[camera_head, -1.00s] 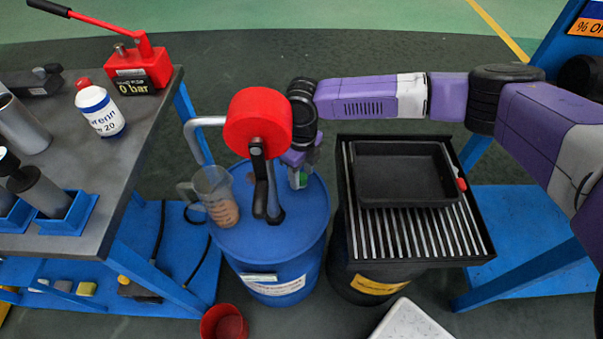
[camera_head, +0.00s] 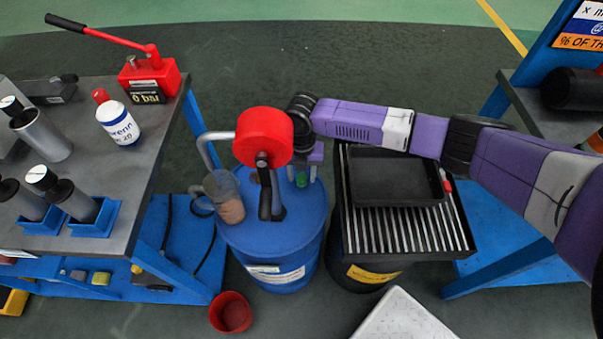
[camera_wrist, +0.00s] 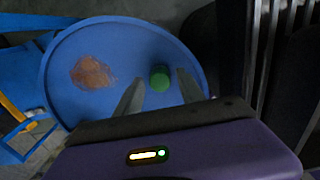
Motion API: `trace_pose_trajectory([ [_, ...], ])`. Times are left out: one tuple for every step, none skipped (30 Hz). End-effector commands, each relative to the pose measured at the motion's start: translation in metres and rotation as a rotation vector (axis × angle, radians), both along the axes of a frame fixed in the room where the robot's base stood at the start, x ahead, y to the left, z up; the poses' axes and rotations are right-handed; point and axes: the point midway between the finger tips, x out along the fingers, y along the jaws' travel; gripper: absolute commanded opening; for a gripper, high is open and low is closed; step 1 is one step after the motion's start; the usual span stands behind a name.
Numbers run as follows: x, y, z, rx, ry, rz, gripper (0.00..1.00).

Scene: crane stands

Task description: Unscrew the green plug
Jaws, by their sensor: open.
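The green plug (camera_head: 301,180) sits on top of the blue drum (camera_head: 313,215), right of the red-headed pump (camera_head: 263,136). It also shows in the wrist view (camera_wrist: 160,78) as a round green cap. My gripper (camera_head: 303,172) is open over the drum top, its fingers pointing down. In the wrist view my gripper (camera_wrist: 158,84) has one grey finger on each side of the plug, with gaps visible. I cannot tell how far the fingertips reach down beside it. The pump head and my wrist hide part of the drum top in the head view.
A jug with brown liquid (camera_head: 226,198) stands close to the pump. A brown patch (camera_wrist: 92,73) marks the drum top. A black tray (camera_head: 397,177) lies on a grate (camera_head: 390,237) over the right drum. A red bucket (camera_head: 231,314) is on the floor.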

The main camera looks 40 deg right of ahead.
Motion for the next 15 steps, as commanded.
trace_pose_trajectory([
  [-0.0002, 0.0006, 0.0022, 0.001, 0.001, -0.029, 0.46],
  [0.0000, 0.0004, 0.0015, 0.000, 0.000, -0.041, 0.46],
  [-0.0001, 0.0005, 0.0013, 0.000, 0.000, -0.058, 0.46],
  [-0.0001, 0.0006, 0.0017, 0.001, 0.000, -0.076, 0.46],
  [-0.0002, 0.0008, 0.0024, 0.001, 0.001, -0.100, 0.46],
  [-0.0006, 0.0011, 0.0036, 0.002, 0.002, -0.146, 0.46],
  [-0.0009, 0.0018, 0.0045, 0.003, 0.003, -0.188, 0.46],
  [-0.0007, 0.0016, 0.0054, 0.004, 0.002, -0.234, 0.46],
  [-0.0014, 0.0019, 0.0050, 0.003, 0.004, -0.294, 0.46],
  [-0.0007, 0.0018, 0.0054, 0.003, 0.003, -0.337, 0.46],
  [-0.0011, 0.0019, 0.0045, 0.002, 0.004, -0.376, 0.46],
  [-0.0007, 0.0015, 0.0041, 0.003, 0.003, -0.421, 0.46],
  [-0.0004, 0.0015, 0.0034, 0.001, 0.002, -0.447, 0.46],
  [-0.0005, 0.0014, 0.0023, 0.001, 0.002, -0.469, 0.46],
  [-0.0004, 0.0009, 0.0014, 0.000, 0.002, -0.488, 0.46],
])
